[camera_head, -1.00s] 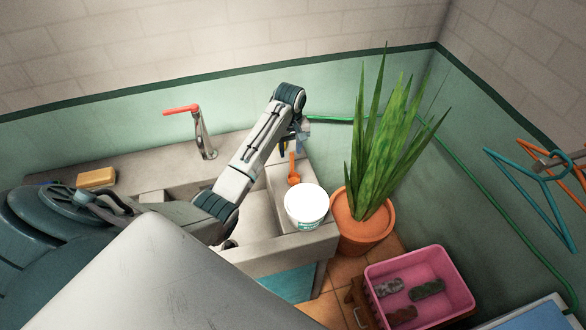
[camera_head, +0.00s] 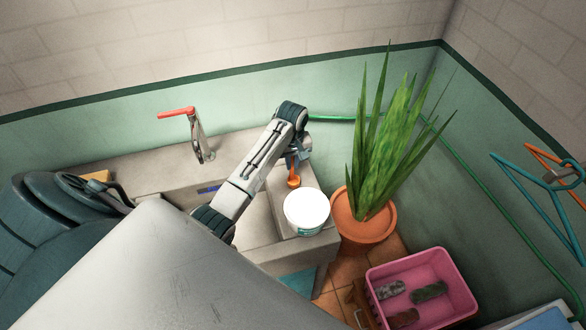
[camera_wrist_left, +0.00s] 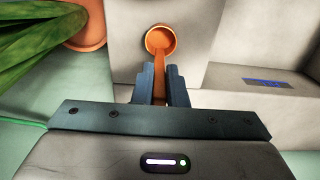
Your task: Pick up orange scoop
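The orange scoop (camera_head: 294,181) is beside the white tub (camera_head: 306,211) at the right end of the grey sink counter. In the left wrist view its round bowl (camera_wrist_left: 160,40) points away from me and its handle runs back between my fingers. My left gripper (camera_wrist_left: 160,85) has its two fingers close together, one on each side of the handle, with almost no gap. In the head view my left gripper (camera_head: 293,158) is partly hidden by its own wrist. I cannot tell whether the scoop is clear of the counter. My right gripper is out of view.
A potted plant (camera_head: 362,222) with tall leaves stands right of the counter. A red-handled tap (camera_head: 196,140) rises behind the sink. A blue object (camera_head: 208,189) lies in the basin. A pink crate (camera_head: 455,265) stands lower right. Hangers (camera_head: 540,190) hang at the right wall.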

